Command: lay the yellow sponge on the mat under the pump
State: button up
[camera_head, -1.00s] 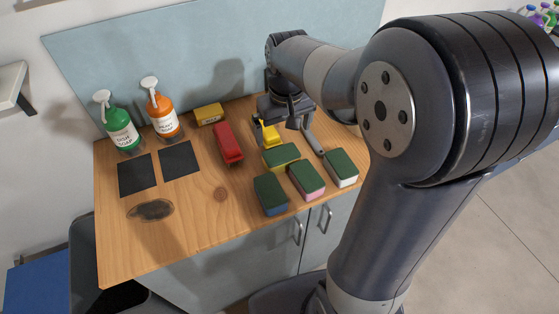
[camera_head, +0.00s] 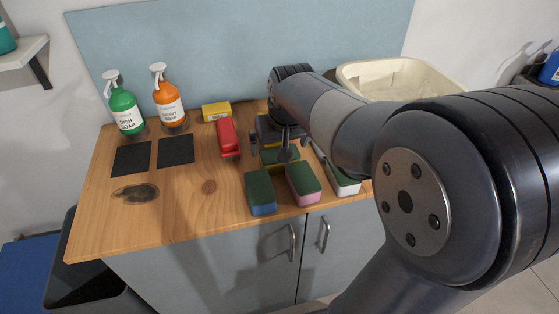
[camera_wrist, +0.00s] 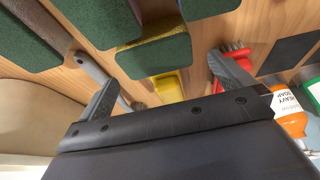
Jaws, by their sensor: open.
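The yellow sponge with a green top lies on the wooden counter, mostly hidden behind my gripper (camera_head: 270,147) in the head view. In the wrist view the yellow sponge (camera_wrist: 155,52) shows its green face and yellow side, roughly between my open fingers (camera_wrist: 163,70). My gripper is open and empty, close over this sponge; I cannot tell whether it touches. Two dark square mats lie on the left of the counter: one (camera_head: 132,158) in front of the green dish soap pump bottle (camera_head: 126,112), one (camera_head: 176,150) in front of the orange pump bottle (camera_head: 169,105).
Blue (camera_head: 260,192), pink (camera_head: 302,184) and white (camera_head: 343,181) green-topped sponges lie nearby. A dark stain (camera_head: 135,194) marks the front left. A cream basin (camera_head: 400,75) is behind my arm.

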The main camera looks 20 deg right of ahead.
jog(key=x, duration=0.5)
jog(key=shift+s+d+f, duration=0.2)
jog(key=shift+s+f, duration=0.05)
jog(key=shift+r, duration=0.1)
jog(key=c, duration=0.9)
